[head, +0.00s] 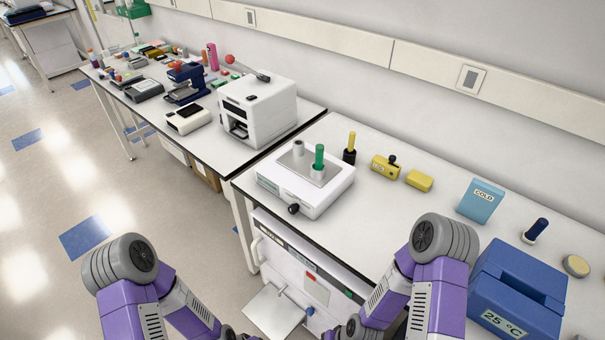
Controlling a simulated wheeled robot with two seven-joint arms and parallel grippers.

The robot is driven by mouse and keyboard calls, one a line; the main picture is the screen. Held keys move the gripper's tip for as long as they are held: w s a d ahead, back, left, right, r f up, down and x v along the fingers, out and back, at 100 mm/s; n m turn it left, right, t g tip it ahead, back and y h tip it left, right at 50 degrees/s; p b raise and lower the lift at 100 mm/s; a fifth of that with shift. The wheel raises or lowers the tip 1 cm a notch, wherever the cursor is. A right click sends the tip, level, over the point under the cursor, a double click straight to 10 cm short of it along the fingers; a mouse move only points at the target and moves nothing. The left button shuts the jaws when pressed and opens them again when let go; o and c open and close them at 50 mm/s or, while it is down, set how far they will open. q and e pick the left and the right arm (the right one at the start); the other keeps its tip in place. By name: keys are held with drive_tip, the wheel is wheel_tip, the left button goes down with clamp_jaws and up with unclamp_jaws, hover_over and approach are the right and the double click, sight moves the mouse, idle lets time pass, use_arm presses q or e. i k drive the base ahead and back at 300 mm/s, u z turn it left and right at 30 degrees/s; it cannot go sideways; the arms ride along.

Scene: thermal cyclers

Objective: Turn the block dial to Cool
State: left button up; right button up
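A white block unit (308,187) with a grey metal top plate stands on the near bench. A black dial (293,209) sits on its front face, low and toward the right. Its setting and any Cool mark are too small to read. A green-capped tube (319,157) and a pale cylinder (298,148) stand upright on the plate. My two arms run down to the bottom edge of the head view, well below the dial. Both grippers are cut off by that edge, and nothing of mine touches the dial.
A blue 25 °C box (515,290) and a light blue COLD block (480,201) stand to the right. A pale plate (273,310) juts out below the bench front.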

sight(293, 209)
drive_tip(key=z, duration=0.1)
drive_tip(key=k, duration=0.25)
drive_tip(key=u, duration=0.6)
drive_tip(key=i, duration=0.8)
drive_tip(key=u, duration=0.25)
